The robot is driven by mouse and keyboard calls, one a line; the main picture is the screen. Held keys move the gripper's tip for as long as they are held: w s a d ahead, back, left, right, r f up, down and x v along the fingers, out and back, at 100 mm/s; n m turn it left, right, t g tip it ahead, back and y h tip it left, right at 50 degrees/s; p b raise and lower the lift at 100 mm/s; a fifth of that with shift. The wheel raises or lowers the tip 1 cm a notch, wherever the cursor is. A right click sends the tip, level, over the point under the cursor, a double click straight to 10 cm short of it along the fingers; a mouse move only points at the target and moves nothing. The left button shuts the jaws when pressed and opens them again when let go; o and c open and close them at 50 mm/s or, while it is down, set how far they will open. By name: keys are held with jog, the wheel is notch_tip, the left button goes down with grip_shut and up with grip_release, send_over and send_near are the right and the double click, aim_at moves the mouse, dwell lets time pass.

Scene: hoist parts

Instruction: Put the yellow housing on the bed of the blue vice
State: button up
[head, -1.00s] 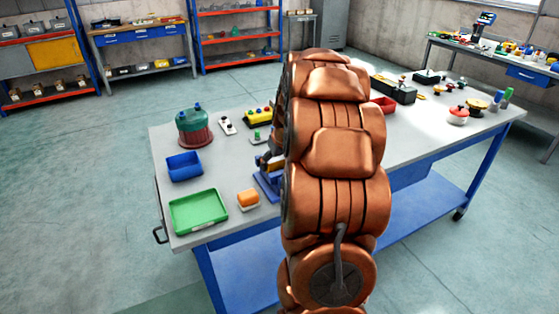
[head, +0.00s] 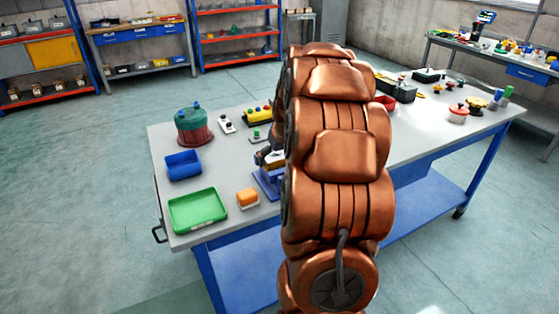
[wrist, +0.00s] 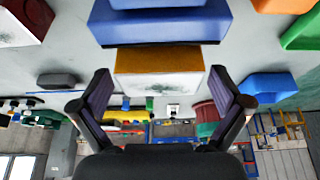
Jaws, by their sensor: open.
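The blue vice (head: 266,187) stands on the table, partly hidden behind my arm; blue parts also show at the top of the wrist view (wrist: 160,28). A yellow housing (wrist: 158,60) with a pale, marked face appears directly against the blue part in the wrist view. I cannot tell whether it rests on the bed or stands beside the vice. My gripper (wrist: 163,92) is open, its two dark fingers apart, one to each side of the housing in the picture. I cannot tell whether they touch it. The head view does not show the gripper clearly.
An orange block (head: 247,197), a green tray (head: 198,211), a blue bin (head: 183,166) and a green-and-red domed part (head: 194,125) stand left of the vice. A yellow control box (head: 257,116) stands behind it. A red-and-white part (wrist: 22,24) shows in the wrist view.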

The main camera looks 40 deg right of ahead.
jog(key=b+v, duration=0.1)
jog(key=v, duration=0.8)
jog(key=s+a+f+n+g+y, duration=0.1)
jog(key=s+a, duration=0.2)
jog(key=a, duration=0.9)
jog(key=s+a+f+n+g+y, duration=0.1)
jog(key=s+a, duration=0.2)
jog(key=a, duration=0.8)
jog(key=s+a+f+n+g, duration=0.1)
jog(key=s+a+f+g, duration=0.1)
jog(key=s+a, duration=0.4)
jog(key=s+a+f+g, duration=0.2)
jog(key=s+a+f, duration=0.2)
jog(key=s, duration=1)
jog(key=shift+s+a+f+n+h+b, duration=0.15)
jog(key=shift+a+f+n+h+b, duration=0.2)
jog(key=shift+a, duration=1.25)
